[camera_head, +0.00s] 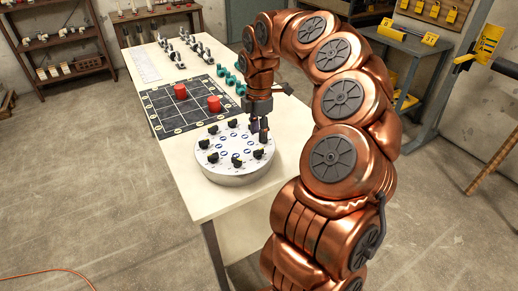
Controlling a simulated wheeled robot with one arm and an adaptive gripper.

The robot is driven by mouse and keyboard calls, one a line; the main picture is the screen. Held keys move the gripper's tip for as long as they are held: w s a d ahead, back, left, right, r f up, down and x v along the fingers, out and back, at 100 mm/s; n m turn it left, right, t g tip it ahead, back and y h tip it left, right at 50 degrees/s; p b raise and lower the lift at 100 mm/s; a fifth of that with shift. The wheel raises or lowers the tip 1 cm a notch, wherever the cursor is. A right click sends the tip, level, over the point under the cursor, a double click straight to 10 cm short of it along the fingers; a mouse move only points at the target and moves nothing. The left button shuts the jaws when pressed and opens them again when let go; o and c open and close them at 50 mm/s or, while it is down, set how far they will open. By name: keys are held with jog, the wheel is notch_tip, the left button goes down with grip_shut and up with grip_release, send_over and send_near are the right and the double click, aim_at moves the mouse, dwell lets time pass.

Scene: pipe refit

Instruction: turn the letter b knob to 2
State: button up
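A round white drum (236,173) stands near the front of the white table. Several black knobs ring its top, with small blue round marks inside the ring. The letters and numbers are too small to read, so I cannot tell which knob is b or where it points. My gripper (260,138) points down over the right side of the drum, at or just above the knobs there. Its fingers hide part of that side. I cannot tell whether they touch a knob or how far apart they are.
Behind the drum lies a black grid board (165,108) with two red cylinders (213,104) on it. Teal pieces (230,79) stand right of the board. Small metal parts (178,60) stand farther back. My copper arm arches over the table's right side.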

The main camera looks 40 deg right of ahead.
aim_at(259, 150)
jog(key=shift+a+f+p, duration=0.1)
jog(key=shift+f+p, duration=0.45)
jog(key=shift+f, duration=3)
grip_shut()
